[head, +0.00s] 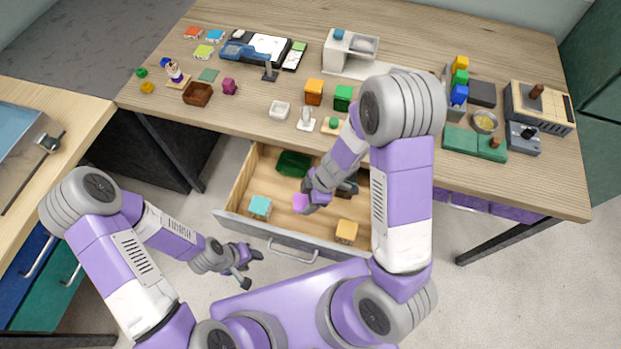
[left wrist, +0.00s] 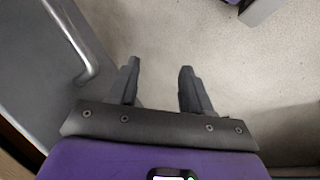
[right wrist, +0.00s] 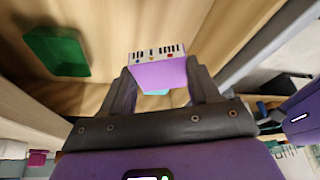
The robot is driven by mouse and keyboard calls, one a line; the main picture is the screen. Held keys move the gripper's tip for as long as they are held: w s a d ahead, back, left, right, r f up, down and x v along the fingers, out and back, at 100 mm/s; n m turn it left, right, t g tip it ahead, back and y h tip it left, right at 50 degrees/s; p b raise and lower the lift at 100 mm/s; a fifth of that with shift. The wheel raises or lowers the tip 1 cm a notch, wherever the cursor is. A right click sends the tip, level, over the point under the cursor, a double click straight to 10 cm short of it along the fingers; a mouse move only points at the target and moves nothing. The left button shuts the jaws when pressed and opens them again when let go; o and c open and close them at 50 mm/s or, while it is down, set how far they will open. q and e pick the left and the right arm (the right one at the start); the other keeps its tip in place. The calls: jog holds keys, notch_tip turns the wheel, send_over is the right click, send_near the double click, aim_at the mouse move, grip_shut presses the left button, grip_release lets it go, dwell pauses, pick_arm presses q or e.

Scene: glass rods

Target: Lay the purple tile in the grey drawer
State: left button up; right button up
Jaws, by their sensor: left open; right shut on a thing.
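The purple tile (head: 300,202) is held by my right gripper (head: 307,203), over the open grey drawer (head: 288,245). In the right wrist view the purple tile (right wrist: 158,72) sits between the fingertips of my right gripper (right wrist: 160,85), with a white side bearing dark marks. The drawer has a light wood inside and a grey front with a bar handle. I cannot tell whether the tile touches the drawer floor. My left gripper (head: 248,266) is open and empty, in front of the drawer's left part; its two fingers (left wrist: 158,85) stand apart over bare floor.
The drawer also holds a teal block (head: 260,207), an orange block (head: 346,232) and a dark green tray (head: 293,164); the tray shows in the right wrist view (right wrist: 58,50). The wooden table (head: 235,115) above carries many small objects. Bare drawer floor lies between the blocks.

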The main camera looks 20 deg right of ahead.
jog(key=b, duration=0.5)
send_over(304, 217)
jog(key=d, duration=0.2)
jog(key=f, duration=0.6)
jog(key=shift+s+a, duration=0.2)
jog(key=shift+a, duration=0.05)
notch_tip(304, 217, down, 4)
jog(key=b, duration=0.3)
jog(key=shift+r, duration=0.1)
jog(key=o, duration=0.7)
jog(key=shift+f, duration=0.2)
jog(key=o, duration=0.5)
jog(key=shift+c, duration=0.2)
